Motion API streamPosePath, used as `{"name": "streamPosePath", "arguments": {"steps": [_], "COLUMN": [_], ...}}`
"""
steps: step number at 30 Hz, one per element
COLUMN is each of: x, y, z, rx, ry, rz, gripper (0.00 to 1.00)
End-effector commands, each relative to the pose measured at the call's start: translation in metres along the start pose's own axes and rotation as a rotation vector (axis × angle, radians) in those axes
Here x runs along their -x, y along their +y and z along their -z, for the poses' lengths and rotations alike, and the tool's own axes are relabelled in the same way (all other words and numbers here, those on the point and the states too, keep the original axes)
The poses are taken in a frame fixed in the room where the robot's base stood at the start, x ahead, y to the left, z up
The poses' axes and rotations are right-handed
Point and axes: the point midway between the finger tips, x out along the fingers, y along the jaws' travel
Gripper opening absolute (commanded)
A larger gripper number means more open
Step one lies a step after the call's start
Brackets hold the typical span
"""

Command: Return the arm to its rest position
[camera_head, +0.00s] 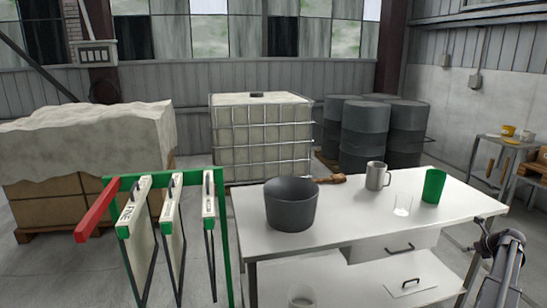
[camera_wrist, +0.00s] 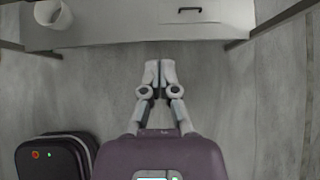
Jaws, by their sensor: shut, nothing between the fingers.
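My gripper (camera_wrist: 160,73) shows in the wrist view with its two fingers together, shut and empty. It is over bare grey floor, in front of the white workbench's lower shelf (camera_wrist: 130,32), and appears apart from it. In the head view, part of my arm shows at the lower right, beside the right end of the white workbench (camera_head: 335,225). My fingertips cannot be made out in the head view.
A green rack (camera_head: 222,240) with a red bar (camera_head: 96,210) stands left. A white container (camera_wrist: 46,12) sits on the lower shelf.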

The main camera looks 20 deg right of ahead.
Motion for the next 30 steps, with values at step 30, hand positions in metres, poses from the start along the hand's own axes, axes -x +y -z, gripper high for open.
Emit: {"name": "streamPosePath", "arguments": {"steps": [30], "x": [-0.042], "y": [0.162], "z": [-0.051], "rx": [0.491], "ry": [0.100], "rz": [-0.153], "gripper": [0.00]}}
